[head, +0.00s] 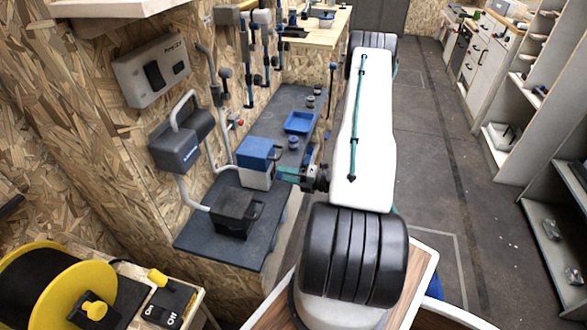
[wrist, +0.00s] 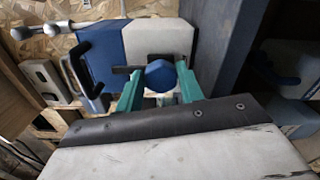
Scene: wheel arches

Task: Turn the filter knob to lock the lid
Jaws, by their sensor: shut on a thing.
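The filter box has a white body (head: 256,178) and a blue lid (head: 257,146) that sits on top of it in the head view. In the wrist view the white body (wrist: 158,40) and the blue lid (wrist: 100,62) fill the upper left. The round blue filter knob (wrist: 160,74) is on the white face. My gripper (head: 290,174) reaches the box's right side. In the wrist view my gripper's teal fingers (wrist: 160,86) are on either side of the knob, shut on it. The knob is hidden in the head view.
The box stands on a dark shelf (head: 222,254) along the wooden wall. A black container (head: 235,212) is in front of it; a blue tray (head: 299,122) and a small blue item (head: 293,142) are behind. A black handle (wrist: 90,70) juts out beside the lid.

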